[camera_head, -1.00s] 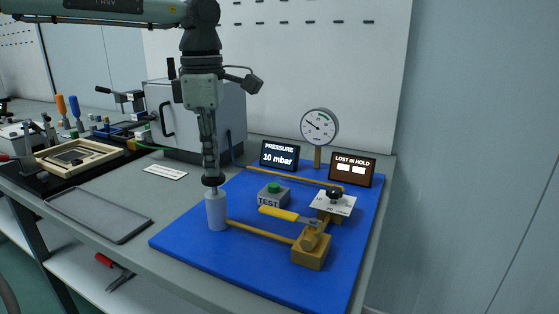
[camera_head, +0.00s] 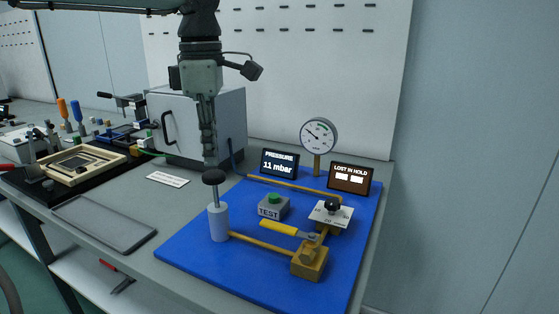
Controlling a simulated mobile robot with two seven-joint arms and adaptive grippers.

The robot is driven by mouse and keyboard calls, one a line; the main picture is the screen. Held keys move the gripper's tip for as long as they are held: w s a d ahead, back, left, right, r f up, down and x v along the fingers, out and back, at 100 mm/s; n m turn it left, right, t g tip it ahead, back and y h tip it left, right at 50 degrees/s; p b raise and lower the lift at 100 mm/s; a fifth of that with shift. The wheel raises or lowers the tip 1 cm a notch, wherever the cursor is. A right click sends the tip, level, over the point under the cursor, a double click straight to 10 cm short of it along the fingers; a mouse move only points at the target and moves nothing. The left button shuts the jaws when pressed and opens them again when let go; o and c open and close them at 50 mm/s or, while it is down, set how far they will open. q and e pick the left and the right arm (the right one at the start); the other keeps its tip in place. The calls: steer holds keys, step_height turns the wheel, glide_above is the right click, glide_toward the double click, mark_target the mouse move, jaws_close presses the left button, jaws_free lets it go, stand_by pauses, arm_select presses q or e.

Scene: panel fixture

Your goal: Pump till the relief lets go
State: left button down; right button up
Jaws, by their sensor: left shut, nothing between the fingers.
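On a blue board stands a grey pump cylinder (camera_head: 219,222) with a black round knob (camera_head: 213,177) on a raised rod. My left gripper (camera_head: 209,160) is shut and empty, pointing down just above the knob; whether it touches the knob I cannot tell. The pressure display (camera_head: 279,163) reads 11 mbar. A dial gauge (camera_head: 319,135) stands behind. A yellow-handled valve (camera_head: 283,229) sits on a brass block (camera_head: 309,262). A black knob on a white scale plate (camera_head: 331,213) is at the right. My right gripper is not in view.
A green-buttoned TEST box (camera_head: 273,206) and a LOST IN HOLD display (camera_head: 349,179) with blank fields stand on the blue board (camera_head: 195,256). A grey tray (camera_head: 105,224) lies left. A grey cabinet (camera_head: 225,125) stands behind my gripper.

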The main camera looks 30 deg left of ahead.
mark_target(213, 174)
arm_select(q)
steer(key=shift+f, duration=0.2)
steer(key=shift+f+b, duration=2)
steer(key=shift+f, duration=0.8)
step_height(213, 174, up, 3)
steer(key=p, duration=0.2)
steer(key=shift+r+p, duration=0.1)
steer(key=shift+p, duration=0.2)
steer(key=shift+r+p, duration=0.75)
steer(key=shift+r, duration=0.6)
steer(key=shift+f+b, duration=2.1)
steer(key=shift+f, duration=0.9)
steer(key=shift+r+p, duration=2.05)
steer(key=shift+r, duration=0.9)
